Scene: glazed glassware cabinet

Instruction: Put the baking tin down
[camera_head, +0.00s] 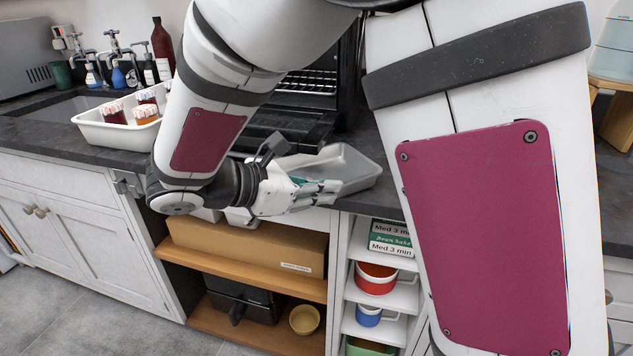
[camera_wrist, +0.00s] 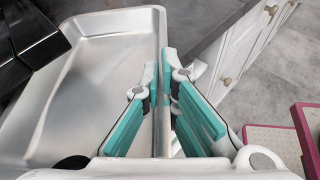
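The baking tin (camera_head: 352,166) is a shallow grey metal tray at the counter's front edge, before the dark open appliance. It looks roughly level; I cannot tell whether its base touches the counter. In the wrist view the tin (camera_wrist: 95,85) fills the left side and looks empty. My gripper (camera_head: 335,188) is at the tin's near side. In the wrist view my gripper (camera_wrist: 162,75) has one teal-padded finger on each side of the tin's wall, closed on it near the rim. My arm hides part of the counter.
A white tub (camera_head: 95,132) of lidded jars stands left on the dark counter, near the sink (camera_head: 60,107). The dark appliance (camera_head: 285,125) with racks is behind the tin. Open shelves below hold a cardboard box (camera_head: 245,245) and a red-and-white container (camera_head: 375,280).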

